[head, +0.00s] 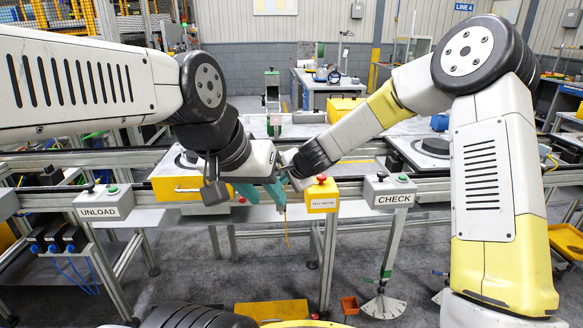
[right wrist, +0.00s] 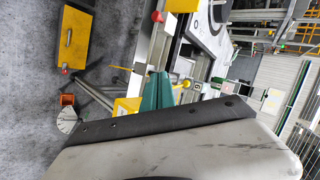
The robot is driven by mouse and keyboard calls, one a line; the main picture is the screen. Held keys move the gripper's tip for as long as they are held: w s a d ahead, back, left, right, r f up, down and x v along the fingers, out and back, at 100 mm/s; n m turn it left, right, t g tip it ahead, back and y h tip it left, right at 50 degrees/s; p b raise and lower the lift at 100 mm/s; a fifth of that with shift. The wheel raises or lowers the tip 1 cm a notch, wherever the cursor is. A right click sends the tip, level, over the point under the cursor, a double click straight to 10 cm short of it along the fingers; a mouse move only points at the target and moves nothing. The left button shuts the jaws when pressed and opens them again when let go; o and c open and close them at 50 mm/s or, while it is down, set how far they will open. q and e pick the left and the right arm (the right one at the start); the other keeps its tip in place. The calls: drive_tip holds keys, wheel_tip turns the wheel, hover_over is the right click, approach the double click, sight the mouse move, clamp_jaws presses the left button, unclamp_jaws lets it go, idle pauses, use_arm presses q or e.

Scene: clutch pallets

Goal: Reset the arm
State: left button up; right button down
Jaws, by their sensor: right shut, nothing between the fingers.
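My left gripper (head: 260,193) is low in the middle of the head view, in front of the conveyor. Its teal fingers overlap the right gripper in the picture, so its opening is unclear. My right gripper (head: 284,180) is just behind and above it, mostly hidden. In the right wrist view the right gripper's teal fingers (right wrist: 157,92) are together, with nothing between them. The two grippers look very close; I cannot tell if they touch.
The conveyor rail (head: 440,190) runs across behind the grippers. It carries an UNLOAD box (head: 103,201), a yellow red-button box (head: 322,196) and a CHECK box (head: 389,190). A yellow fixture (head: 178,188) sits left of the grippers. An orange bin (head: 350,305) is below.

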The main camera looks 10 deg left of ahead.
idle(0.4)
drive_tip(key=s+d+r+n, duration=0.6)
drive_tip(key=s+d+r, duration=0.5)
drive_tip(key=d+r, duration=0.3)
drive_tip(key=s+d+r+n+g+h, duration=0.1)
drive_tip(key=s+d+h, duration=0.3)
drive_tip(key=s+d, duration=1.4)
drive_tip(key=shift+s+n, duration=0.7)
drive_tip(key=shift+s, duration=0.4)
drive_tip(key=shift+r, duration=0.1)
